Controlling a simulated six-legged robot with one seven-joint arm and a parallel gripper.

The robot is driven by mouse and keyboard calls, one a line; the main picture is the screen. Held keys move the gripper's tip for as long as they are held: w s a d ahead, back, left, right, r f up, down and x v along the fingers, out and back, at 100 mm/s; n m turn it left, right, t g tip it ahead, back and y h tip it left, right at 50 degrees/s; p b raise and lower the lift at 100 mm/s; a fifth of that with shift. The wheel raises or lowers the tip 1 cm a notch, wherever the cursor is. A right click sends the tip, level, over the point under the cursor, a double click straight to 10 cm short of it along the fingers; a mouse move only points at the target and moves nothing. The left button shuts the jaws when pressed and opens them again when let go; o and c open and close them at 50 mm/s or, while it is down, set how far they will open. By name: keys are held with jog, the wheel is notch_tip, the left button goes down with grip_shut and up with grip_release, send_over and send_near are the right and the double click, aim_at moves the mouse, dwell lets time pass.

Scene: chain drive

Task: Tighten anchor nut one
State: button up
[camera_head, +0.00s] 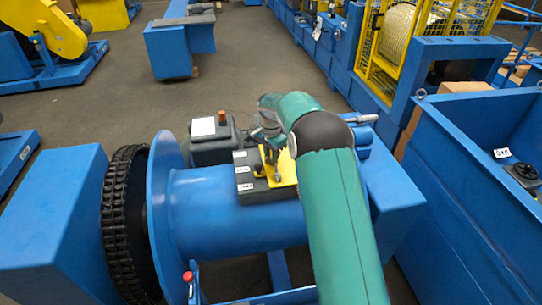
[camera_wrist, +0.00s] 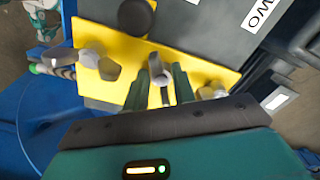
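A yellow plate (camera_head: 284,172) lies on the dark box beside the blue drum, and it fills the middle of the wrist view (camera_wrist: 205,72). Grey hex nuts or bolt heads stand on it, one at its left (camera_wrist: 108,68) and one at its right (camera_wrist: 212,90). A grey rounded fitting (camera_wrist: 160,62) is at the middle. My gripper (camera_wrist: 165,82) is over the plate, its two dark green fingers apart on either side of this fitting. I cannot see contact. A metal rod with a green end (camera_wrist: 52,68) meets the plate's left side. Which nut is number one is not readable.
The dark box carries white labels (camera_head: 243,170); one in the wrist view reads in part "WO" (camera_wrist: 258,14). A black knob (camera_wrist: 136,17) rises by the plate's far edge. The blue drum (camera_head: 220,215) and black chain (camera_head: 122,220) stand left. A blue bin (camera_head: 445,165) stands right.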

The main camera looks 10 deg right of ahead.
jog(key=c, duration=0.4)
jog(key=shift+m, duration=0.4)
jog(key=shift+w+m, duration=0.2)
jog(key=shift+m, duration=2.6)
jog(key=o, duration=0.6)
